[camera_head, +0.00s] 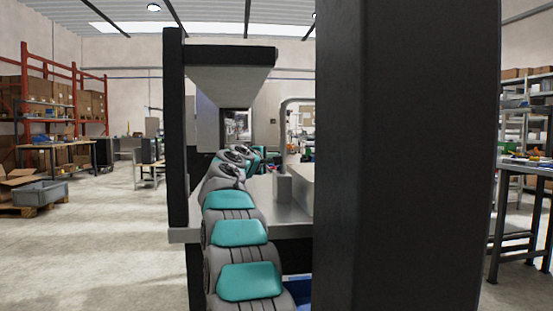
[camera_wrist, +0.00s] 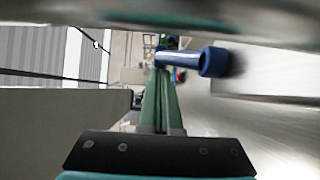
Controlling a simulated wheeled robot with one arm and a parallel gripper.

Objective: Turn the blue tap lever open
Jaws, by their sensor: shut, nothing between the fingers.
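The blue tap lever (camera_wrist: 183,58) shows at the top middle of the wrist view. It is a short bar lying sideways, with a round, thicker end at the right. My gripper (camera_wrist: 160,76) is shut and empty, its two green fingers pressed together and pointing at the left part of the lever. The tips appear just below the lever in the picture; I cannot tell whether they touch it. In the head view my arm reaches over the counter, and the lever cannot be made out there.
A metal counter (camera_head: 262,191) lies beside my arm under an overhead cabinet (camera_head: 232,75). A curved grey pipe (camera_head: 285,125) rises from it. A wide dark post hides much of the right of the head view. Open floor (camera_head: 100,240) lies at the left.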

